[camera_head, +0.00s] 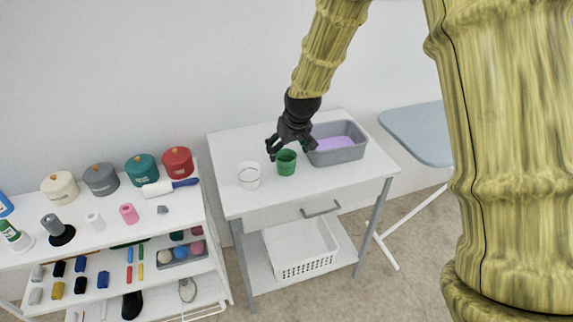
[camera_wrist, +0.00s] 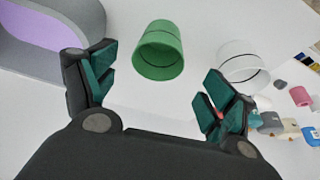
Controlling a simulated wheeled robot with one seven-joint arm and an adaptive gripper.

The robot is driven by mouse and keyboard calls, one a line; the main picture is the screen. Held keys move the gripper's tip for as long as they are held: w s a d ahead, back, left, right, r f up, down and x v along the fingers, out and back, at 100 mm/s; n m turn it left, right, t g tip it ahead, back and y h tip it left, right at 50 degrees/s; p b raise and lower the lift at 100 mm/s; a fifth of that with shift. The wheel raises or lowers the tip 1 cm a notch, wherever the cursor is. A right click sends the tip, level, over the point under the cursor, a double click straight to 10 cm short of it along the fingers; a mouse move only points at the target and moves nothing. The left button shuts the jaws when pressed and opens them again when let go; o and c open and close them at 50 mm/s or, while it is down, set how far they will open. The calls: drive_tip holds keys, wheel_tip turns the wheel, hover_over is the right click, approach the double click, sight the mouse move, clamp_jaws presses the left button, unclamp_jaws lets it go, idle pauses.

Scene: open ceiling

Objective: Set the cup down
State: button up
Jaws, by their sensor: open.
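A green cup (camera_head: 287,163) stands upright on the white table (camera_head: 320,187), between a white cup and a grey bin. My gripper (camera_head: 292,149) is just above and behind the green cup in the head view. In the wrist view the green cup (camera_wrist: 160,50) is ahead of my open gripper (camera_wrist: 160,85), roughly midway between the fingers and apart from both. A white cup (camera_head: 249,175) with a dark line stands to the left of the green cup; it also shows in the wrist view (camera_wrist: 243,68). Nothing is held between the fingers.
A grey bin (camera_head: 338,154) with a purple inside stands on the table's right. A shelf (camera_head: 100,215) with pots and small items is at left. A blue ironing-board-like surface (camera_head: 418,132) is at right. The table's front right is clear.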

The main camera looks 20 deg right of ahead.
sight(286, 155)
drive_tip(key=shift+p+x, duration=0.55)
drive_tip(key=shift+x, duration=2)
drive_tip(key=shift+d, duration=0.2)
drive_tip(key=c, duration=1)
drive_tip(key=shift+w+r, duration=0.1)
